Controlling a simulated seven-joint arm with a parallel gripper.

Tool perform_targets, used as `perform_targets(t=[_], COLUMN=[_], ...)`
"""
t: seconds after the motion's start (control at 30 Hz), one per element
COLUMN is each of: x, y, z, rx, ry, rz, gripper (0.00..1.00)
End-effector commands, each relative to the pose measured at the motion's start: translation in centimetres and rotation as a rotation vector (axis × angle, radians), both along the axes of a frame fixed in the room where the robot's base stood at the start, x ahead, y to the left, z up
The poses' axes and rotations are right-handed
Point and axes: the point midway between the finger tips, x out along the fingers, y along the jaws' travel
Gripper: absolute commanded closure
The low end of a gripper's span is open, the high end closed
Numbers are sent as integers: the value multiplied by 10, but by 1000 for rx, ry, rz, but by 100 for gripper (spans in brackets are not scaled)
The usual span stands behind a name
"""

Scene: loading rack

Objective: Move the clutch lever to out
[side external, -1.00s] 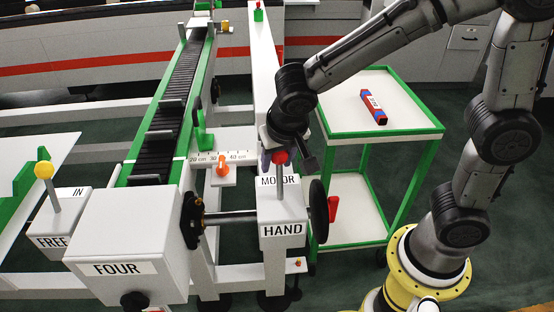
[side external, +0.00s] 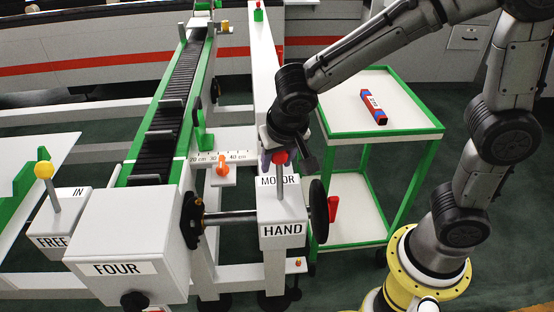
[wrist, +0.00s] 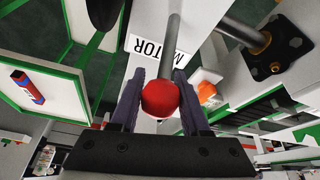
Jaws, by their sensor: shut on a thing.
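A lever with a red ball knob (side external: 280,157) stands on a white box (side external: 283,212) labelled MOTOR and HAND. My gripper (side external: 272,148) comes down to this knob from above. In the wrist view, the gripper's dark fingers (wrist: 160,82) lie on either side of the red knob (wrist: 161,99), shut on it, with the grey stem running away between them. A second lever with a yellow knob (side external: 44,170) stands on a white box (side external: 58,225) at the left, labelled IN and FREE. No label reading OUT shows, and I cannot tell which lever is the clutch.
A conveyor (side external: 172,105) with green edges runs back from a box marked FOUR (side external: 130,245). An orange pointer (side external: 222,168) sits by a centimetre scale. A dark handwheel (side external: 318,211) is right of the red lever's box. A green-edged cart (side external: 345,110) carries a red-blue block (side external: 373,107).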

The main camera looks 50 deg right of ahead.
Motion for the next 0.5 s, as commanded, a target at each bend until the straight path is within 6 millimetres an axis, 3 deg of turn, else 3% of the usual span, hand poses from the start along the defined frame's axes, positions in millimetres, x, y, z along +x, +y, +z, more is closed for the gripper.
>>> perform_targets(t=[0.5], x=[-13], y=[15], z=[9], rx=[-157], ry=[-158], rz=[11], gripper=[100])
